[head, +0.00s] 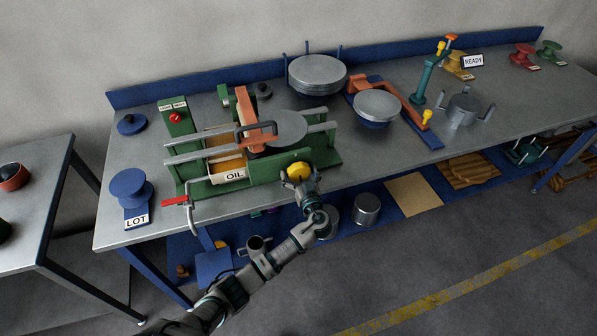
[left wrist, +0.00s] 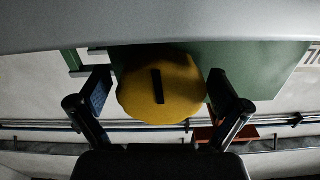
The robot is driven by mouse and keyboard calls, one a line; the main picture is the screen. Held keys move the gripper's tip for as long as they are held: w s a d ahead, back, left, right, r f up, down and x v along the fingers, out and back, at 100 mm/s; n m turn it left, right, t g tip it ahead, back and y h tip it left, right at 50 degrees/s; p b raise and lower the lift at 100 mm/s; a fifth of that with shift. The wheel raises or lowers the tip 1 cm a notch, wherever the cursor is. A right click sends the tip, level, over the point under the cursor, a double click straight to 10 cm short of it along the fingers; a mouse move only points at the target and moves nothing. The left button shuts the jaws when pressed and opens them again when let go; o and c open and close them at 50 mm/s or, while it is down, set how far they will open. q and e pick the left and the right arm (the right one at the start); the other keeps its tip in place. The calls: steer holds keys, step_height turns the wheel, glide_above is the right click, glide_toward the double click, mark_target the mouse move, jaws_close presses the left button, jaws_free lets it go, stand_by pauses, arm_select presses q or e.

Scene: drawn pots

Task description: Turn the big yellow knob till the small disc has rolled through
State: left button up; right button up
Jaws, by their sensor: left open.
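The big yellow knob (head: 298,170) sits on the front right of the green machine (head: 262,177). In the left wrist view the knob (left wrist: 160,88) is round with a dark slot and lies between my two fingers. My left gripper (head: 299,177) is open at the knob; in the left wrist view the left gripper (left wrist: 158,95) has a finger on each side, with visible gaps to the knob. A grey disc (head: 279,127) lies on the machine's rails, beside an orange block with a dark handle (head: 256,133). My right gripper is not in view.
A blue-based rack with a grey disc (head: 377,104) stands right of the machine, and a stack of discs (head: 317,72) behind it. The bench front at right is clear.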

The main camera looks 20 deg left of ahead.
arm_select(q)
steer(key=c, duration=1)
